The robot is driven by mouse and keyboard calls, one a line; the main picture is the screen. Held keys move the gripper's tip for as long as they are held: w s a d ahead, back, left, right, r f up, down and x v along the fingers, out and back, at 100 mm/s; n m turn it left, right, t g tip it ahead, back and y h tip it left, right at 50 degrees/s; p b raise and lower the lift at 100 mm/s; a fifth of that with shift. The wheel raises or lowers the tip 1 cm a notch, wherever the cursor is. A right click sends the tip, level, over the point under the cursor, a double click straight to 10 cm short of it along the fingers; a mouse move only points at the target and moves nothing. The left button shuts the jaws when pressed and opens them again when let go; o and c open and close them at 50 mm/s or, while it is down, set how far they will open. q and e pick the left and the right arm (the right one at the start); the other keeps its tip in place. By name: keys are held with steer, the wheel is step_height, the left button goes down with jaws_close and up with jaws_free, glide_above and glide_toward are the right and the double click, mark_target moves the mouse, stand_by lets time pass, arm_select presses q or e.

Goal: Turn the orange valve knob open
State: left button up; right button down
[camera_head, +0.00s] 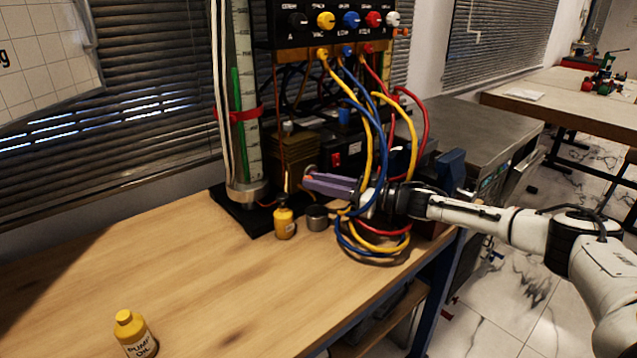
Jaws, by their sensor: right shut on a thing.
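My right gripper (318,182) reaches in from the right, past the hanging hoses, with its purplish fingers pointing left. It is shut, and a small orange bit, which I take to be the orange valve knob (308,178), shows at its fingertips. The fingers hide most of the knob, so its turn angle cannot be told. The gripper is just right of the foot of a tall glass gauge column (243,140). My left gripper is not in view.
Blue, yellow and red hoses (412,140) hang from a black knob panel (335,22) around my right wrist. A yellow bottle (284,220) and a small metal cup (317,218) stand below the gripper. A pump oil bottle (133,333) stands front left. The wooden tabletop (190,270) is mostly clear.

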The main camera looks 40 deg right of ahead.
steer(key=shift+w+r+y, duration=0.1)
steer(key=shift+r+y, duration=0.05)
steer(key=shift+y, duration=0.15)
steer(key=c, duration=1.6)
jaws_free()
steer(key=v, duration=0.7)
steer(key=shift+s+d, duration=0.15)
steer(key=shift+s, duration=0.05)
steer(key=shift+s, duration=0.1)
